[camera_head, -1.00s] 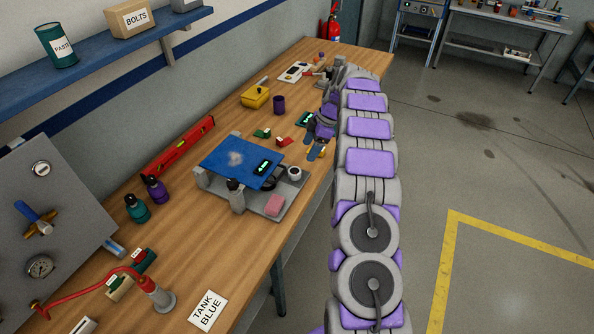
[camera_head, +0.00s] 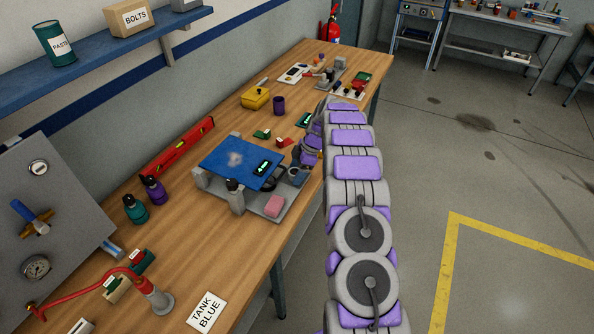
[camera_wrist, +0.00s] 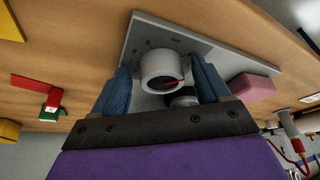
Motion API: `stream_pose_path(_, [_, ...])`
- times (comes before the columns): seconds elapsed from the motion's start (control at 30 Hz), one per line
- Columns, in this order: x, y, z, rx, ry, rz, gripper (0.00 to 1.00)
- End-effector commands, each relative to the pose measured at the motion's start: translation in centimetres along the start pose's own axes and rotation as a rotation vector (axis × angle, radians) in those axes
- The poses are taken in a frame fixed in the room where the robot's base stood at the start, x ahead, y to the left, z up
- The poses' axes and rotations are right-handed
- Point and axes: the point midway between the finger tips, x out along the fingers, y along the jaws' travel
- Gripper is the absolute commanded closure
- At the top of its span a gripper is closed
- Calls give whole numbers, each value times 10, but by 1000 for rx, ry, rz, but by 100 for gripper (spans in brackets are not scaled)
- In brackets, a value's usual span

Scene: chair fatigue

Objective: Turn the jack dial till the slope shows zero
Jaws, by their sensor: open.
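The jack dial is a pale grey round knob with a dark face and a red pointer, seen in the wrist view (camera_wrist: 160,66). My gripper (camera_wrist: 160,62) is open, with one blue finger on each side of the dial. I cannot tell whether either finger touches it. In the head view my gripper (camera_head: 297,177) is at the right edge of the blue plate (camera_head: 228,157) and hides most of the dial. A small display (camera_head: 262,168) with lit green digits lies on the plate; the digits are too small to read.
The blue plate stands on posts over a grey base (camera_head: 252,210) bearing a pink block (camera_head: 274,203). A red level (camera_head: 178,147), two bottles (camera_head: 154,189) and a yellow box (camera_head: 256,98) stand nearby on the wooden bench (camera_head: 185,245). Bare bench lies in front of the base.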

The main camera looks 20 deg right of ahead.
Motion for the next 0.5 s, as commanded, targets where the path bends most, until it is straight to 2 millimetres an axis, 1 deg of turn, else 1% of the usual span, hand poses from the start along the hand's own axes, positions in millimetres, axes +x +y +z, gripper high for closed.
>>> stream_pose_path(0.07, [0, 0, -1, -1, -1, 0, 26])
stream_pose_path(0.5, [-1, 0, 1, 0, 1, 0, 68])
